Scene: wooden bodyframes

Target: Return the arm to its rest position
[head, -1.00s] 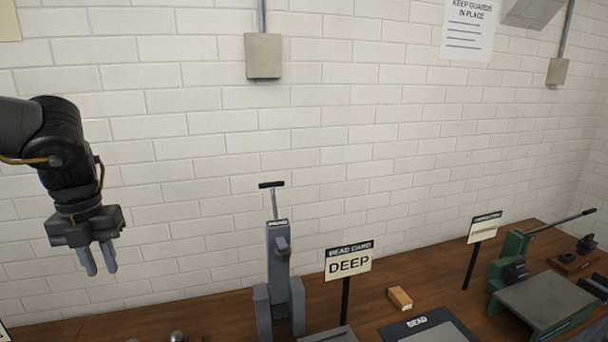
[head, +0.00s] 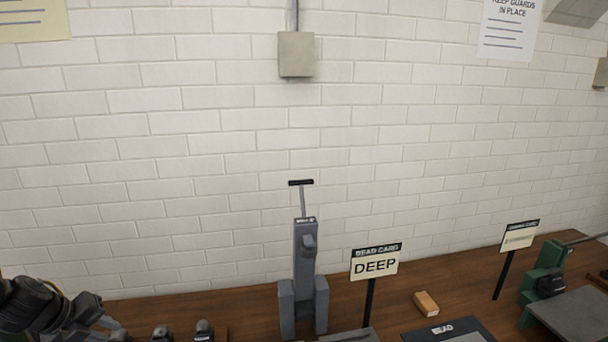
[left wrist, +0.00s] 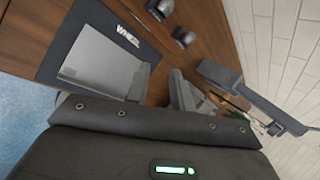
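My left arm shows at the lower left of the head view, with its gripper (head: 104,325) low at the picture's bottom edge, partly cut off. In the left wrist view the two grey fingers of the left gripper (left wrist: 160,88) stand apart with nothing between them. My right gripper is in neither view.
A grey lever press (head: 304,275) stands on the wooden bench (head: 235,305), right of the left gripper. A DEEP sign (head: 375,266), a small wooden block (head: 426,304) and a green machine (head: 543,290) are farther right. A mat (left wrist: 88,35) lies below in the left wrist view.

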